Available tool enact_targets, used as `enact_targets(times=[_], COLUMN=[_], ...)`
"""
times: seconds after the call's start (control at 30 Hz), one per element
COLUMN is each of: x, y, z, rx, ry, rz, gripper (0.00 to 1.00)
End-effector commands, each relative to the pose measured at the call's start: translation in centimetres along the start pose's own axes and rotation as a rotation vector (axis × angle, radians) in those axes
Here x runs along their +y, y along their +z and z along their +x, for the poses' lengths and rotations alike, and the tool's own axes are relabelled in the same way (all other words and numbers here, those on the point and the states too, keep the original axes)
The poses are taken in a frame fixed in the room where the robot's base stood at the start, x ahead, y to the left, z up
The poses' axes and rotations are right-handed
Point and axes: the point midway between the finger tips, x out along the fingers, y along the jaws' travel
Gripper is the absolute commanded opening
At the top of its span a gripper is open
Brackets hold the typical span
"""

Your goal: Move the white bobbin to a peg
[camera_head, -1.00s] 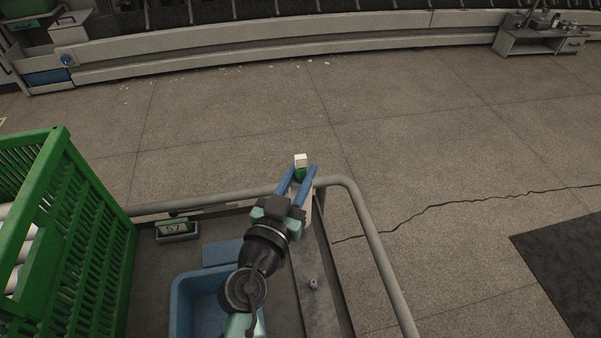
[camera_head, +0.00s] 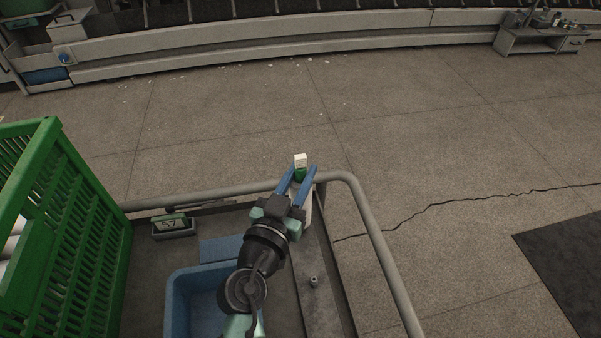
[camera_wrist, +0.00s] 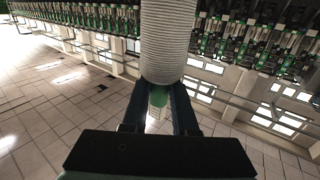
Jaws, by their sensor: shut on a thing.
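My gripper (camera_head: 302,175) is shut on the white bobbin (camera_head: 301,160), above the far rail of the cart. In the head view the bobbin shows only as a small white end with green below it, between the blue fingers. In the wrist view the bobbin (camera_wrist: 167,45) is a large ribbed white cylinder with a green tip between the fingers (camera_wrist: 159,97). Its far end is cut off by the picture's top edge. A small upright peg (camera_head: 314,281) stands empty on the cart's right-hand strip, to the right of my arm.
A green slatted crate (camera_head: 70,240) with white bobbins stands at the left. A grey rail (camera_head: 365,215) rounds the cart's corner. Beyond it is open floor with a dark mat (camera_head: 565,265).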

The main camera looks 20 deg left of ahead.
Motion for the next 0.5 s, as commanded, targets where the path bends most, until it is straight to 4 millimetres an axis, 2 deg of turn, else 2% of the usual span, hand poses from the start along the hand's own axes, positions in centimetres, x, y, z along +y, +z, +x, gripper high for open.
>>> enact_targets(times=[0.5], x=[-0.02], y=[0.21], z=[0.01], rx=[0.002], ry=[0.0], rz=[0.001], gripper=[0.0])
